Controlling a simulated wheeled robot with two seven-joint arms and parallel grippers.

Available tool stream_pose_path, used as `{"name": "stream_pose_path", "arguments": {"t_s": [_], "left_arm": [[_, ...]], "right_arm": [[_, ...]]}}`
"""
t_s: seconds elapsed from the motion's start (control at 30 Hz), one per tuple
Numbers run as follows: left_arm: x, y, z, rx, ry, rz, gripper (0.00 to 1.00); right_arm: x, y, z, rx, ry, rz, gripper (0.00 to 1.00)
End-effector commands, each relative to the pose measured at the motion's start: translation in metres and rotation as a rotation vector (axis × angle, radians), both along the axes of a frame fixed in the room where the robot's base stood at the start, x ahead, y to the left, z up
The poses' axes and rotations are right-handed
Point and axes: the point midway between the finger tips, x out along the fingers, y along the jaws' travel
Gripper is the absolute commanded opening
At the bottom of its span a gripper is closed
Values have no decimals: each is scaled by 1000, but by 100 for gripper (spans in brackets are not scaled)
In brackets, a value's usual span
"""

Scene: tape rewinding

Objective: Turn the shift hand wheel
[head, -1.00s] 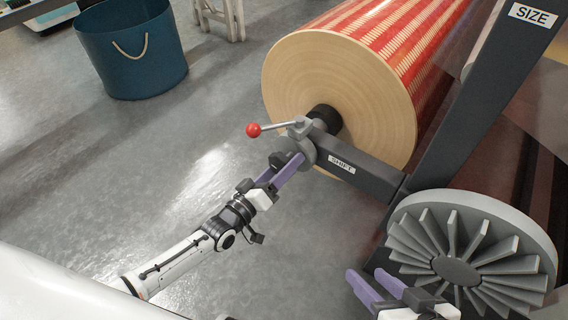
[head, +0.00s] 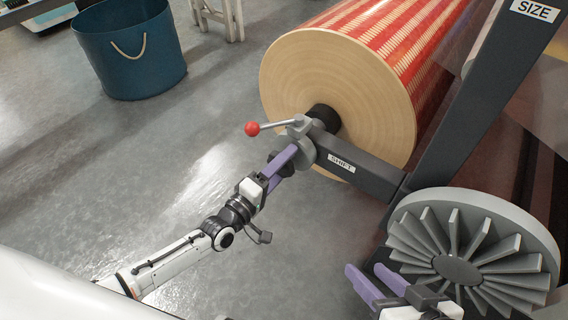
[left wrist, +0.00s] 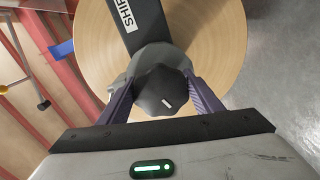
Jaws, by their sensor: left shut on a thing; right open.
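The shift hand wheel is a dark lobed knob in the left wrist view (left wrist: 163,90), at the end of the dark arm labelled SHIFT (head: 362,172). My left gripper (head: 285,158) is shut on this knob, with one purple finger on each side of it in the left wrist view (left wrist: 163,98). In the head view the knob is largely hidden behind the gripper. My right gripper (head: 376,284) is open and empty at the lower right, in front of the large grey finned wheel (head: 458,270).
A red-balled lever (head: 252,129) sticks out left above the knob. A large red-and-cream roll (head: 335,95) is mounted behind it. A dark post labelled SIZE (head: 490,95) stands at right. A blue bucket (head: 130,55) stands on open floor at upper left.

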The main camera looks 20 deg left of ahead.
Motion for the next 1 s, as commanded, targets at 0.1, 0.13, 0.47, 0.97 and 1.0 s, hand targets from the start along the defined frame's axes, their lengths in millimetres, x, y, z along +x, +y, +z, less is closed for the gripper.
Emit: {"name": "stream_pose_path", "arguments": {"t_s": [0.1, 0.13, 0.47, 0.97, 1.0], "left_arm": [[-1, 0, -2, -5, 6, -1, 37], [-1, 0, -2, -5, 6, -1, 37], [-1, 0, -2, -5, 5, -1, 69], [-15, 5, 1, -3, 6, -1, 77], [-22, 8, 1, -3, 6, 0, 77]], "right_arm": [[-1, 0, 0, 1, 1, 0, 40], [-1, 0, 0, 3, 1, 0, 40], [-2, 1, -1, 3, 4, 1, 40], [-3, -1, 4, -9, 8, 2, 40], [-3, -2, 4, -17, 13, 2, 40]]}}
